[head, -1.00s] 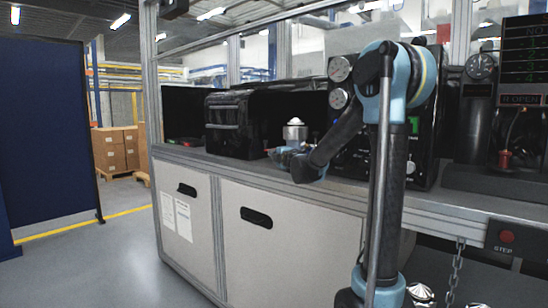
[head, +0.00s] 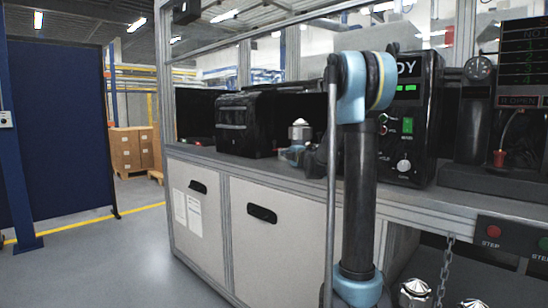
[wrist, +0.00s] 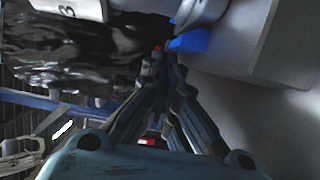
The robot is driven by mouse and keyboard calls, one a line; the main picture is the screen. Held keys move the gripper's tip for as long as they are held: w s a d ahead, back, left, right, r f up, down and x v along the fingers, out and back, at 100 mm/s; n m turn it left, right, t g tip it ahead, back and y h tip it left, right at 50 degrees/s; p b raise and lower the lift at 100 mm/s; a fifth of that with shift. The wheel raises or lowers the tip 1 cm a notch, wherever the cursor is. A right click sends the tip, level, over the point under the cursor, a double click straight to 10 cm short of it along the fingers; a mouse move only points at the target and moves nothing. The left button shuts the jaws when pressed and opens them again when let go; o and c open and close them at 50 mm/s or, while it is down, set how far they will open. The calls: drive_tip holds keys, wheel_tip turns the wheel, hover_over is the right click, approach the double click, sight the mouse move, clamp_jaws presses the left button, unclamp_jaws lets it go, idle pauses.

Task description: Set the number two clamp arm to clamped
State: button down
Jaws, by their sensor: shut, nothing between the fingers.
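In the wrist view my gripper (wrist: 161,52) is shut, with its fingertips together and nothing visible between them. A blue block (wrist: 188,43) sits just right of the tips, below a rounded grey metal part (wrist: 202,14). A white label with a 3 (wrist: 70,8) is at the upper left, above a glossy black surface (wrist: 70,55). I cannot pick out the number two clamp arm or its position in either view. In the head view a silver domed part (head: 300,131) stands on the bench; my arm hides much of the area beside it.
The bench (head: 340,180) has a pale cabinet front (head: 275,245). A black control box (head: 421,120) with green lights stands right of my arm. A black case (head: 235,125) is at the left. Step buttons (head: 493,231) are at the front right. Floor at the left is clear.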

idle(0.5)
drive_tip(key=shift+v, duration=3.75)
drive_tip(key=shift+f, duration=0.1)
